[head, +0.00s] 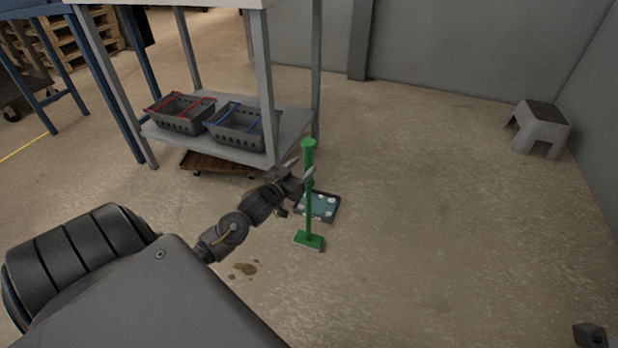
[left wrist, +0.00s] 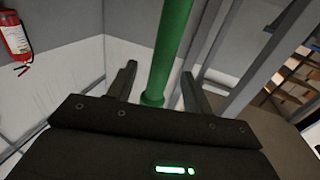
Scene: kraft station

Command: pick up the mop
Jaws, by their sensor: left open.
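The green mop (head: 308,190) stands upright on the floor, with its wide knob at the top and its flat head at the bottom. My left gripper (head: 304,174) is beside the upper part of the handle in the head view. In the left wrist view, the green handle (left wrist: 168,55) rises between the two spread fingers of my left gripper (left wrist: 160,85). The fingers are open, and a gap shows on each side of the handle. A small dark part at the lower right edge of the head view may be my right gripper, but its fingers are not clear.
A table with a lower shelf (head: 222,142) stands just behind the mop and holds two grey baskets (head: 181,118). A teal tray-like item (head: 325,206) lies behind the mop. A brown stain (head: 244,269) is on the floor. A grey stool (head: 541,127) stands far right; the floor between is clear.

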